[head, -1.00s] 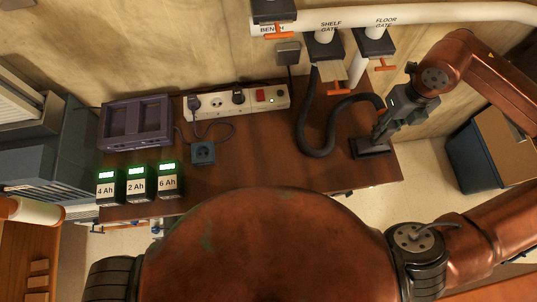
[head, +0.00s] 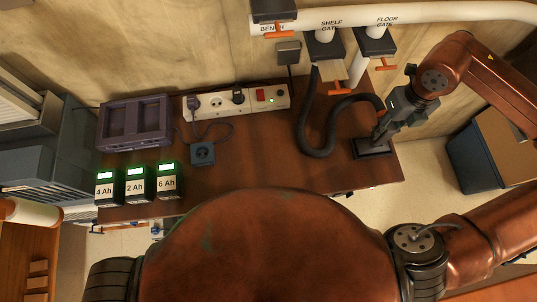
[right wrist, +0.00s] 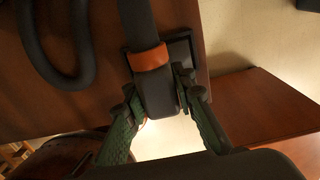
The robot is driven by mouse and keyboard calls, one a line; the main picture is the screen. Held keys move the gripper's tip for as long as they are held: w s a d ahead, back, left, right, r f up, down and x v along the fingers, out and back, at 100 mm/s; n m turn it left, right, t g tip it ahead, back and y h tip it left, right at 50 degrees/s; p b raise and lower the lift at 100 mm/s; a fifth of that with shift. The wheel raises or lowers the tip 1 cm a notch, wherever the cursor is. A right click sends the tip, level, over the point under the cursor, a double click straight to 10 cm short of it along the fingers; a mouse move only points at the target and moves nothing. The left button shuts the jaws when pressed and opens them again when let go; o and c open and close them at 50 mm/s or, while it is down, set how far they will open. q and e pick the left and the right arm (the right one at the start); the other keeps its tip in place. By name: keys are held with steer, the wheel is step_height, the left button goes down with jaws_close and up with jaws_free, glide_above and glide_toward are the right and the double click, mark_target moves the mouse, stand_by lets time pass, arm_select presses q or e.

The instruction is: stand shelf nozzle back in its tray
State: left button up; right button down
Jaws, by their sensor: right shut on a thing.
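The shelf nozzle (right wrist: 158,95) is a dark grey piece with an orange collar, on the end of a black hose (head: 318,152). My right gripper (head: 379,136) is shut on it at the right end of the bench. In the right wrist view its two green-sided fingers (right wrist: 156,98) flank the nozzle. The black tray (head: 386,152) lies on the bench beneath the gripper; part of it shows beside the nozzle in the wrist view (right wrist: 182,52). The gripper hides much of the nozzle in the head view, and I cannot tell whether its foot is seated in the tray. My left gripper is out of view.
The hose loops on the bench (head: 260,160) from the shelf gate (head: 325,45). A power strip (head: 235,100), a purple crate (head: 135,125) and several battery packs (head: 136,186) stand to the left. A blue bin (head: 485,160) is off the right edge.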

mark_target(390, 125)
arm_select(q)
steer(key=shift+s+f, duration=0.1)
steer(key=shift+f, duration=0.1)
arm_select(e)
steer(key=shift+f, duration=0.25)
stand_by(0.3)
steer(key=c, duration=1.5)
jaws_free()
steer(key=shift+c, duration=0.2)
steer(key=shift+o, duration=0.2)
steer(key=o, duration=0.5)
steer(key=shift+c, duration=0.2)
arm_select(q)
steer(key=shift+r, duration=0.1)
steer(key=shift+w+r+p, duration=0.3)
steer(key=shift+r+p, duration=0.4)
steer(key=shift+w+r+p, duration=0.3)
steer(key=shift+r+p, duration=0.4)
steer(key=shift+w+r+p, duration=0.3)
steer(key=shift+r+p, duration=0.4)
arm_select(e)
steer(key=shift+r, duration=3.5)
